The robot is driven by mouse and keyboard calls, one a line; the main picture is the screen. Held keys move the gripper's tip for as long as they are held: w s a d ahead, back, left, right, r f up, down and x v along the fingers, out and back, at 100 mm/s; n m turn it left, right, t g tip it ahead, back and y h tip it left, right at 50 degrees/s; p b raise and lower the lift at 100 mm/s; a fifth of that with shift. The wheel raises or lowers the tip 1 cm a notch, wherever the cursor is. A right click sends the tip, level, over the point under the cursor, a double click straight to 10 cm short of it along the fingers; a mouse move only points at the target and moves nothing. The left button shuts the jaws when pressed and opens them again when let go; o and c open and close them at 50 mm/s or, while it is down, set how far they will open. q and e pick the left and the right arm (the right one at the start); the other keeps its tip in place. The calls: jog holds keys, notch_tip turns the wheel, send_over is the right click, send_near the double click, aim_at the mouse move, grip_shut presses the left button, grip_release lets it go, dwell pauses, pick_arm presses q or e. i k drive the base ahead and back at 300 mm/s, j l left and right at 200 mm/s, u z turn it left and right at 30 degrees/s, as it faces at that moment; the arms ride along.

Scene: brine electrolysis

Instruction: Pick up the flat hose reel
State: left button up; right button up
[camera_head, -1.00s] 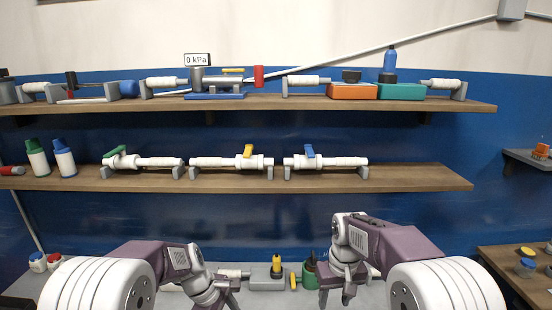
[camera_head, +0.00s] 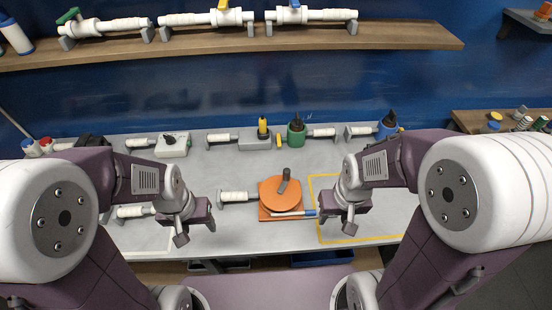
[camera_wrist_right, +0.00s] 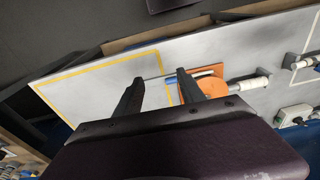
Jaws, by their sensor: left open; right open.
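The reel also shows in the right wrist view (camera_wrist_right: 213,88), partly behind one finger. My right gripper (camera_head: 337,222) is open and empty, to the right of the reel and apart from it. My left gripper (camera_head: 196,231) is open and empty, to the left of the reel, with a gap between.
A white fitting (camera_head: 238,197) lies just left of the reel. A yellow-outlined area (camera_head: 385,224) to its right is bare. Bottles and fittings, including a green holder (camera_head: 297,133), line the table's back. A wooden shelf (camera_head: 400,35) with white pipes is above.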

aim_at(270, 201)
jog(key=l, duration=1.3)
jog(key=u, duration=0.05)
